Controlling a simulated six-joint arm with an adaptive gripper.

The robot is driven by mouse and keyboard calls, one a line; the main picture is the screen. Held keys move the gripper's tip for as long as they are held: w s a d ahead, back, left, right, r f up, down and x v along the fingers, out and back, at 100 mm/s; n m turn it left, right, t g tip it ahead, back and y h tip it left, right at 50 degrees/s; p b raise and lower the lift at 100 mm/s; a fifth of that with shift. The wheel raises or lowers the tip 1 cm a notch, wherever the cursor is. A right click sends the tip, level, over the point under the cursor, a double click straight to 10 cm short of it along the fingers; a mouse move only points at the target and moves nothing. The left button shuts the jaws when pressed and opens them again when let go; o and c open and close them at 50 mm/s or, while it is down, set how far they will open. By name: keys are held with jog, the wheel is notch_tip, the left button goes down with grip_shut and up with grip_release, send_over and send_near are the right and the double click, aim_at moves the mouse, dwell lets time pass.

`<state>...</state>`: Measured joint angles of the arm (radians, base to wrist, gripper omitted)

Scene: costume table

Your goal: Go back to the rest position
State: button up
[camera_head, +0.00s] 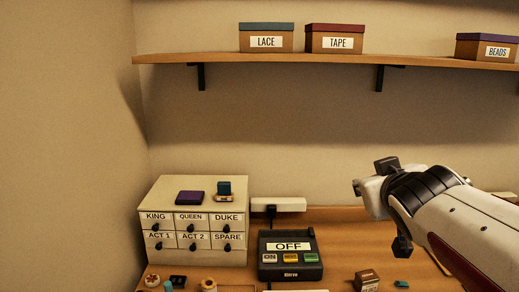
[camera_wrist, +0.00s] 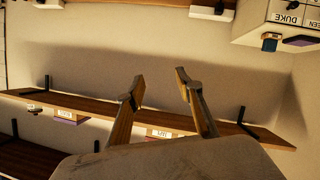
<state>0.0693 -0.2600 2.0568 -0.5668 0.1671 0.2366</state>
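A dark box-shaped device (camera_head: 290,270) stands on the table in the head view, below the middle of the picture. Its screen (camera_head: 290,246) reads OFF. Below the screen are a pale button (camera_head: 270,258) marked ON, a yellow button (camera_head: 290,258) and a green button (camera_head: 310,258). I cannot make out a speed dial in either view. My gripper (camera_wrist: 160,80) is open and empty in the wrist view, its two fingers apart. In the head view my arm's end is above and to the right of the device, clear of it; the fingers are not clear there.
A drawer cabinet (camera_head: 196,242) stands left of the device, with a purple block (camera_head: 189,197) and a teal item (camera_head: 224,188) on top. A white power strip (camera_head: 278,204) is behind. A small brown box (camera_head: 367,281) lies right. A shelf (camera_head: 350,60) with labelled boxes hangs above.

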jog(key=s+a+f+g, duration=0.2)
jog(key=s+f, duration=0.4)
jog(key=s, duration=0.3)
jog(key=s+a+f+m+g+y, duration=0.1)
jog(key=s+a+f+g, duration=0.1)
jog(key=s+f, duration=0.5)
jog(key=s+a+f+m+g+y, duration=0.1)
jog(key=s+f+g, duration=0.3)
jog(key=s, duration=0.9)
notch_tip(320, 180, down, 3)
jog(key=shift+s+a, duration=0.2)
jog(key=shift+a, duration=0.3)
dwell(0.6)
